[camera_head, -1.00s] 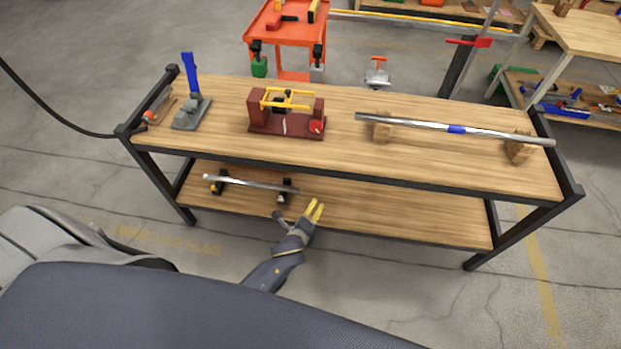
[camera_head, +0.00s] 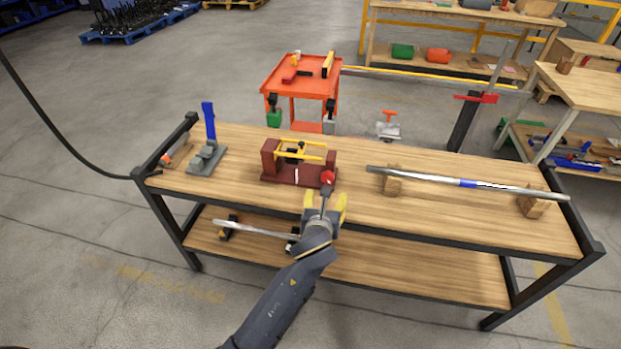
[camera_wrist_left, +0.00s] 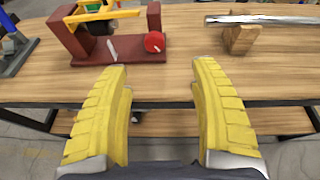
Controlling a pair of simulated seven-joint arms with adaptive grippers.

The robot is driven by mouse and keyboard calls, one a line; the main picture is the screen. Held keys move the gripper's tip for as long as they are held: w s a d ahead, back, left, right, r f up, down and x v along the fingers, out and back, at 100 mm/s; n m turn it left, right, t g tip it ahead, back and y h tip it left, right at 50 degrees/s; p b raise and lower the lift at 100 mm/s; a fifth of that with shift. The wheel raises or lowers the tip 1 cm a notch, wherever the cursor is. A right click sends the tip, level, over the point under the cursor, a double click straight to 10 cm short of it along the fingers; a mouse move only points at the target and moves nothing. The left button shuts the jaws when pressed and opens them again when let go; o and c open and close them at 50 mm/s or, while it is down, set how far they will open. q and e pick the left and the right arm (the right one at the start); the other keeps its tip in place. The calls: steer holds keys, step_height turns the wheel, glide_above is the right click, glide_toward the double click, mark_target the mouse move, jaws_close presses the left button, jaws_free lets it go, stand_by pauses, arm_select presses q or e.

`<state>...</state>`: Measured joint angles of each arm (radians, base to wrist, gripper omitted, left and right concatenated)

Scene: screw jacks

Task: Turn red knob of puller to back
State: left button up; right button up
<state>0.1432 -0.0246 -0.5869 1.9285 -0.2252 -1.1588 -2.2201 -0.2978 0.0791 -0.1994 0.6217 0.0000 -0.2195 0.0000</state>
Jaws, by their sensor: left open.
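The puller is a dark red frame (camera_head: 270,160) with yellow bars and a dark part between its posts. It stands on the workbench top, left of centre. Its round red knob (camera_head: 327,178) is at the front right corner of the base. In the left wrist view the knob (camera_wrist_left: 154,42) lies beyond the fingertips, roughly centred between them, with a white mark on its face. My left gripper (camera_head: 325,202) is open and empty at the bench's front edge, just short of the knob and not touching it. My right gripper is not in view.
A grey tool with a blue handle (camera_head: 209,125) stands left of the puller. A long metal bar (camera_head: 420,177) lies on wooden blocks (camera_head: 393,181) to the right. The bench's lower shelf (camera_head: 420,275) is below my gripper. An orange cart (camera_head: 300,80) is behind.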

mark_target(327, 179)
arm_select(q)
steer(key=w+f, duration=0.2)
steer(key=w, duration=0.3)
steer(key=w+f+m, duration=0.1)
steer(key=w+f, duration=0.1)
steer(key=w, duration=0.3)
steer(key=w+f+m, duration=0.1)
steer(key=w+f, duration=0.2)
steer(key=w, duration=0.2)
steer(key=shift+w, duration=0.4)
steer(key=c, duration=1.3)
